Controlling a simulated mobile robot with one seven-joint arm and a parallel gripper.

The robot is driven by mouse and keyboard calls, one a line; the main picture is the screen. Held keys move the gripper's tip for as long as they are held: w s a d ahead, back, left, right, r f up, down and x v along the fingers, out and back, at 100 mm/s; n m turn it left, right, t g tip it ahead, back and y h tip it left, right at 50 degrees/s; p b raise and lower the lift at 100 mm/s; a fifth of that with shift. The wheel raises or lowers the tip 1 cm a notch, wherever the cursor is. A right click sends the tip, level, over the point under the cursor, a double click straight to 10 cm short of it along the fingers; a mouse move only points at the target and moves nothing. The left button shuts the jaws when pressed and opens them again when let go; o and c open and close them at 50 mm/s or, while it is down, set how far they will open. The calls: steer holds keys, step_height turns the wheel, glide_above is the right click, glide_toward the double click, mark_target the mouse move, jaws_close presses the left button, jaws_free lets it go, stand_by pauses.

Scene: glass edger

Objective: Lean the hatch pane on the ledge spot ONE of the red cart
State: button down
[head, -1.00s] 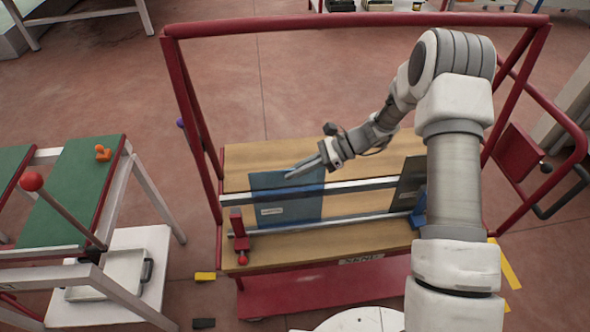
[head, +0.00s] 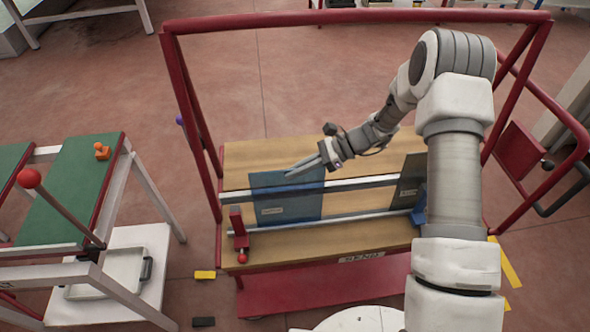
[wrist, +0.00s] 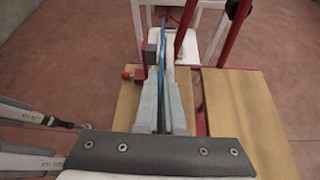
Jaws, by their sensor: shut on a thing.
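A blue glass pane (head: 288,202) with a small pale label stands over the left part of the red cart's wooden deck (head: 345,236), along its metal rails. My gripper (head: 300,168) is shut on the upper edge of this pane. In the wrist view the pane (wrist: 162,90) shows edge-on as a thin blue line between the fingers (wrist: 163,110). The pane's lower edge lies close to the front rail; I cannot tell whether it touches. The red cart frame (head: 355,16) rises around the deck. No spot number is readable.
A darker pane (head: 408,180) stands at the right of the rails, beside a blue block (head: 420,208). A red stop with a knob (head: 239,228) stands at the left rail end. A green-topped table (head: 70,190) is further left.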

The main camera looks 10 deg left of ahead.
steer(key=c, duration=0.9)
jaws_free()
steer(key=shift+c, duration=0.2)
steer(key=shift+f, duration=0.15)
steer(key=v, duration=1.7)
steer(key=shift+d, duration=0.2)
steer(key=shift+r, duration=0.25)
steer(key=s+d+r+n+t+h, duration=0.2)
steer(key=s+r+n+t+h, duration=0.3)
steer(key=s+r+n+h, duration=0.9)
steer(key=s+d+r+t+y, duration=0.1)
steer(key=s+d+r+t, duration=0.1)
steer(key=s, duration=0.4)
steer(key=s+d+r+n+t+y, duration=0.1)
steer(key=s+d+r+t, duration=0.1)
steer(key=s, duration=0.4)
steer(key=shift+s+r+n, duration=0.3)
steer(key=shift+s+r, duration=0.1)
steer(key=shift+r, duration=0.45)
